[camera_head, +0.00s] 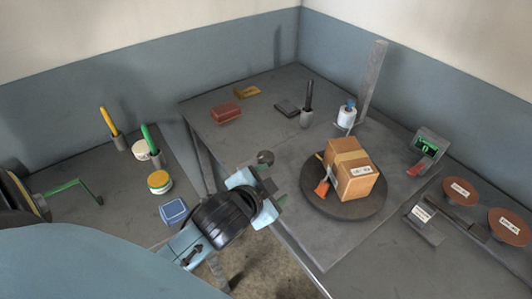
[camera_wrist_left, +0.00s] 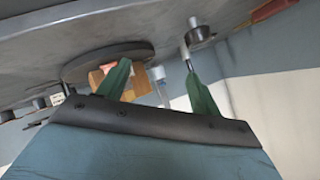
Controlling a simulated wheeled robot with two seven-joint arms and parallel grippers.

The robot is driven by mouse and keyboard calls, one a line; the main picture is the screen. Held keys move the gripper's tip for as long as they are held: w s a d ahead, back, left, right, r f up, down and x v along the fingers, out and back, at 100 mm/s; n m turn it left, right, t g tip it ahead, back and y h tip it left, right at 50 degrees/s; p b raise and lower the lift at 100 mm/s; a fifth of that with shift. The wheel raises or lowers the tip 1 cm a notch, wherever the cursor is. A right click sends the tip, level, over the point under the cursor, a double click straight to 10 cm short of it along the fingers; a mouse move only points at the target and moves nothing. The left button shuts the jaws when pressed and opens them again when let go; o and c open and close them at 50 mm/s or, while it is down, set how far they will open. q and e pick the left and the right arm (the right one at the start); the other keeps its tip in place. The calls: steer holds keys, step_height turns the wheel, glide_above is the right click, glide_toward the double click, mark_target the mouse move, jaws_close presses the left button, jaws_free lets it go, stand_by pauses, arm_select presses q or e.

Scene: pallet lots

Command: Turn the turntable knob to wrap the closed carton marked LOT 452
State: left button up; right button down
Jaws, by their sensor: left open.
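The closed brown carton (camera_head: 355,165) sits on the round dark turntable (camera_head: 345,210), with a tan tape strip and a white label whose text is too small to read surely. A dark round knob (camera_head: 265,157) stands near the table's left edge, apart from the turntable. My left gripper (camera_head: 273,192) is open and empty, just in front of the knob. In the left wrist view its green fingers (camera_wrist_left: 157,72) spread apart, with the knob (camera_wrist_left: 201,36) and its upright metal pin close to the right finger. The carton (camera_wrist_left: 140,84) shows partly behind the fingers. My right gripper is not in view.
A grey mast (camera_head: 373,85) with a white film roll (camera_head: 346,115) stands behind.

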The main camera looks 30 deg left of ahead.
arm_select(q)
steer(key=w+d+r+m+t+h, duration=0.4)
steer(key=w+r+m, duration=0.15)
steer(key=r, duration=0.35)
steer(key=w+d+r+m+t+h, duration=0.4)
steer(key=d+r+m, duration=0.1)
steer(key=r+m, duration=0.25)
steer(key=s+d+r+m+g+h, duration=0.2)
steer(key=d+r+m+g+h, duration=0.3)
steer(key=m+h, duration=0.6)
steer(key=m+g+y, duration=1.5)
steer(key=m+y, duration=0.3)
steer(key=m, duration=0.8)
glide_above(266, 155)
step_height(266, 155, down, 12)
step_height(266, 155, down, 13)
steer(key=shift+r, duration=0.15)
steer(key=shift+c, duration=0.2)
